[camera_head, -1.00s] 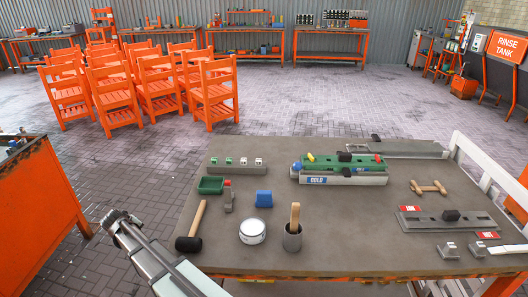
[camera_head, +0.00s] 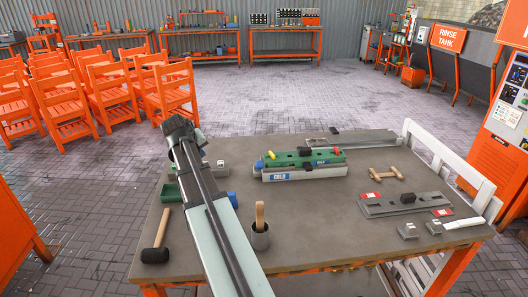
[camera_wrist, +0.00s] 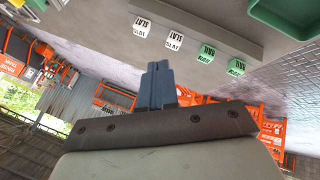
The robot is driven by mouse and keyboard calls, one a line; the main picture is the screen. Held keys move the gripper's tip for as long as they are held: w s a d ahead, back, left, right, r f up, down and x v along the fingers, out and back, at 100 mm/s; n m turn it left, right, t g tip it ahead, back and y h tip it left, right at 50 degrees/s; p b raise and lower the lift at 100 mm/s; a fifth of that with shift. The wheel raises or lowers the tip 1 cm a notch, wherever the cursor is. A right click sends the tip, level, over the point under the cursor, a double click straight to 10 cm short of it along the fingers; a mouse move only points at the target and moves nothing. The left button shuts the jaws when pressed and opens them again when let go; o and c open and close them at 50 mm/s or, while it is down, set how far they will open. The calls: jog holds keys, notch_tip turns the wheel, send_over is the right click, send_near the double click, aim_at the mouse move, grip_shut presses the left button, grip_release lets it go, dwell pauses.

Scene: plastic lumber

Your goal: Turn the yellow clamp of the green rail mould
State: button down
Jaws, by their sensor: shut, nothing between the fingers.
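The green rail mould (camera_head: 312,156) lies on a grey block with a blue label (camera_head: 281,176), at the back middle of the table. A small yellow clamp (camera_head: 271,155) sits at the mould's left end, close to a blue knob (camera_head: 259,165). A black block (camera_head: 305,150) is on its top. My gripper (camera_wrist: 158,66) is shut and empty in the wrist view, its fingers together. In the head view my arm reaches up over the table's left side, its end left of and apart from the mould. The mould is out of the wrist view.
The wrist view shows a rack (camera_wrist: 195,20) with white SLAT and green RAIL pieces, and a green tray (camera_wrist: 285,18). A wooden-handled tool (camera_head: 386,173) and metal mould parts (camera_head: 405,202) lie right.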

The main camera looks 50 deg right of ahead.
jog(key=s+d+r+m+g, duration=0.1)
jog(key=s+d+r, duration=0.1)
jog(key=s+d, duration=0.4)
jog(key=s+d+r+m+g, duration=0.1)
jog(key=s+d+r+m, duration=0.15)
jog(key=s, duration=0.55)
send_near(267, 159)
jog(key=w+d+f, duration=0.1)
jog(key=w+f, duration=0.3)
jog(key=shift+s+d+f+n, duration=0.15)
jog(key=shift+s+d+n, duration=0.15)
jog(key=shift+d, duration=0.3)
jog(key=shift+s+d+f+n, duration=0.15)
jog(key=shift+s+d, duration=0.15)
jog(key=shift+d, duration=0.35)
jog(key=shift+s+d, duration=0.45)
jog(key=shift+d, duration=0.4)
jog(key=shift+d, duration=0.5)
jog(key=shift+d+r, duration=0.1)
jog(key=shift+d, duration=0.1)
jog(key=shift+s+a, duration=0.1)
